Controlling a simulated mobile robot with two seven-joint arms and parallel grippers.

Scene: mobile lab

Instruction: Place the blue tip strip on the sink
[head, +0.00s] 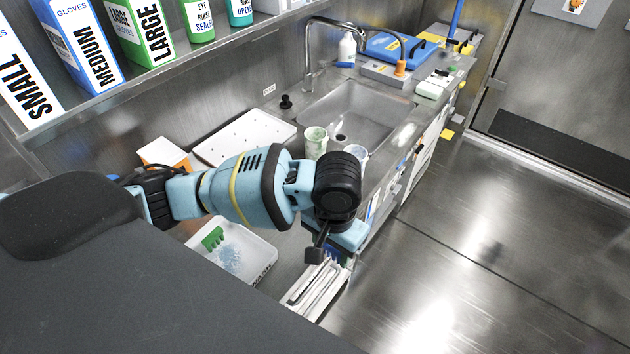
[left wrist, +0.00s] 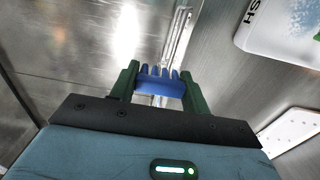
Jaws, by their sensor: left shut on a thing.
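The blue tip strip (left wrist: 161,86) is a short comb-like piece with several teeth. My left gripper (left wrist: 160,88) is shut on it, with one green finger at each end, in the left wrist view. In the head view my left gripper (head: 326,248) hangs over the near right end of the counter, and the strip is mostly hidden there. The steel sink (head: 372,108) lies farther back along the counter, beyond my left arm, under a curved tap (head: 310,55). My right gripper is not in view.
A white slotted holder (head: 316,288) is below my left gripper. A white tray (head: 262,251) holds a green strip (head: 213,238). A cup (head: 316,142) and another container stand at the sink's near edge. A white drying board (head: 245,137) lies left of the sink.

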